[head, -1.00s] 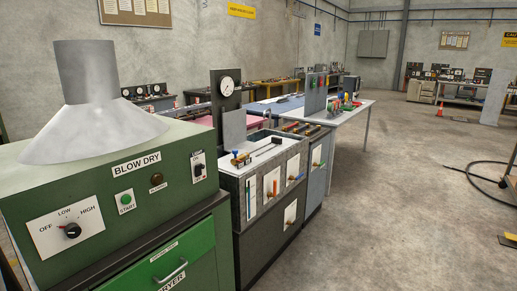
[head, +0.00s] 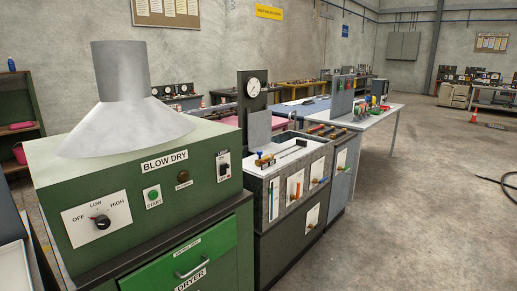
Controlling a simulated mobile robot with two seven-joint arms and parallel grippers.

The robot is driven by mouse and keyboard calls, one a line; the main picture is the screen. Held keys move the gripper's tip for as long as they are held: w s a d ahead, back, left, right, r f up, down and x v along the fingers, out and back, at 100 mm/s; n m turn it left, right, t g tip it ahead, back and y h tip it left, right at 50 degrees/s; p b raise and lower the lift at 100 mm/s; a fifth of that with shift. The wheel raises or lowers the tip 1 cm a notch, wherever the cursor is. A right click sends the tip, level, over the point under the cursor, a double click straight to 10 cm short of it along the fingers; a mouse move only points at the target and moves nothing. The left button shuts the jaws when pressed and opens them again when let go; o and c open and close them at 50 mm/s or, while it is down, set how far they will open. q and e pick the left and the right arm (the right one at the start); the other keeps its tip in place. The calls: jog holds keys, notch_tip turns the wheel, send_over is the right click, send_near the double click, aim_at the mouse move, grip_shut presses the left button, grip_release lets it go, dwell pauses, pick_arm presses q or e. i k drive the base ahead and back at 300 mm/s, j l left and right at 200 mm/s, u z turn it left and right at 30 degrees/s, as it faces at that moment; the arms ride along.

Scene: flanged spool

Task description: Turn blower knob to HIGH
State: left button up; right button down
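The blower knob (head: 102,222) is a small black dial on a white plate (head: 78,222) marked OFF, LOW and HIGH. The plate is on the left part of the green BLOW DRY cabinet's front (head: 150,192). A small red mark shows at the knob's upper left, roughly on the OFF to LOW side; its exact setting is too small to tell. Neither of my grippers shows in the head view, and nothing touches the knob.
A grey metal hood (head: 125,110) stands on the cabinet. A green START button (head: 153,193), a dark button (head: 184,176) and a switch (head: 223,167) share its front. A drawer handle (head: 190,268) juts out below. Open floor (head: 410,220) lies to the right.

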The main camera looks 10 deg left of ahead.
aim_at(102, 222)
jog(key=j+u, duration=0.1)
jog(key=u, duration=1.2)
